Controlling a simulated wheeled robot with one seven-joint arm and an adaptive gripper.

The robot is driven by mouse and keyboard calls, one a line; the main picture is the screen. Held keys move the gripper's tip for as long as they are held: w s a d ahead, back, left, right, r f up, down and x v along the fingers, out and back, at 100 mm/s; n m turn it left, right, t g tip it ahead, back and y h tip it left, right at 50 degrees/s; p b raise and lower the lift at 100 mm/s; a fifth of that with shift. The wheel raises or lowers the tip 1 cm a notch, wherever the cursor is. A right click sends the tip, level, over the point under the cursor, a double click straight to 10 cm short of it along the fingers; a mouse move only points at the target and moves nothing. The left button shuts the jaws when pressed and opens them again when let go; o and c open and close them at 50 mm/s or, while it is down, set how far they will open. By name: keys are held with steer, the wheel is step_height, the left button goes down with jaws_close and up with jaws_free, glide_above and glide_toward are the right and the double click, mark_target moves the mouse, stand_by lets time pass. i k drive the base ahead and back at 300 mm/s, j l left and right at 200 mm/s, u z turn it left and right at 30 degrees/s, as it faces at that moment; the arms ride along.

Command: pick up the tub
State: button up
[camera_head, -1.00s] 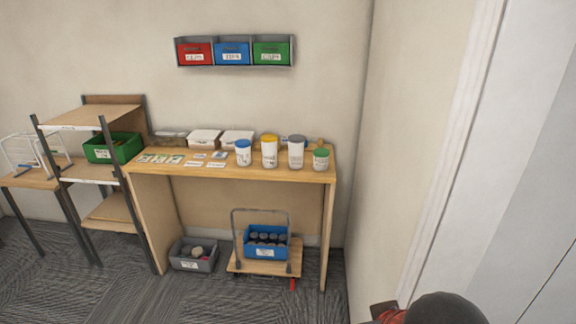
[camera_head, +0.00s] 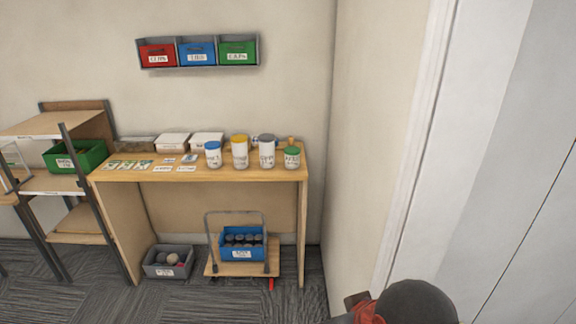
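Several lidded tubs stand on the wooden table (camera_head: 200,175): a blue-lidded tub (camera_head: 213,157), a yellow-lidded tub (camera_head: 240,154), a grey-lidded tub (camera_head: 267,153) and a shorter green-lidded tub (camera_head: 291,159). All have white labelled bodies and stand upright near the right end. I cannot tell which one is the task's tub. Part of my arm, dark and red, shows at the bottom right, well apart from the table. My gripper's fingers are not in view.
White boxes (camera_head: 173,142) and cards (camera_head: 163,169) lie on the table. Below are a grey bin (camera_head: 168,271) and a trolley with a blue crate (camera_head: 242,255). Shelving with a green bin (camera_head: 76,157) stands left. A wall rack (camera_head: 198,66) hangs above. Carpet before the table is clear.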

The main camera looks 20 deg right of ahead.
mark_target(239, 143)
steer(key=i+j+u, duration=0.35)
steer(key=i+j, duration=0.15)
steer(key=j, duration=0.2)
steer(key=i+j+u, duration=0.3)
steer(key=i+j, duration=0.3)
steer(key=i+j+u, duration=0.35)
steer(key=i, duration=0.3)
